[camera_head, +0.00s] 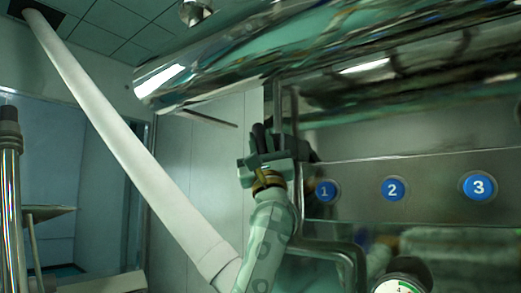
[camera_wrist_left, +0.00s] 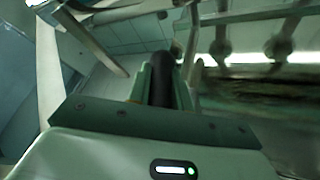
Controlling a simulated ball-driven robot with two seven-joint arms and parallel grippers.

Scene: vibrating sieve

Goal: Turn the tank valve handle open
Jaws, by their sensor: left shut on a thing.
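My left gripper (camera_head: 264,147) is raised in front of the tank, just below its shiny metal body, in the head view. In the left wrist view its green fingers (camera_wrist_left: 164,75) are closed around a dark, rounded bar, which I take to be the tank valve handle (camera_wrist_left: 162,82). The rest of the handle and its joint to the tank are largely hidden by the gripper and the tank. My right gripper is not in view.
The large shiny metal tank (camera_head: 330,55) fills the upper right, close above the gripper. A thin metal rod (camera_head: 210,116) juts out below its left end. A metal panel (camera_head: 430,186) with blue numbered discs stands at right. A pale slanting pipe (camera_head: 120,140) crosses the left.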

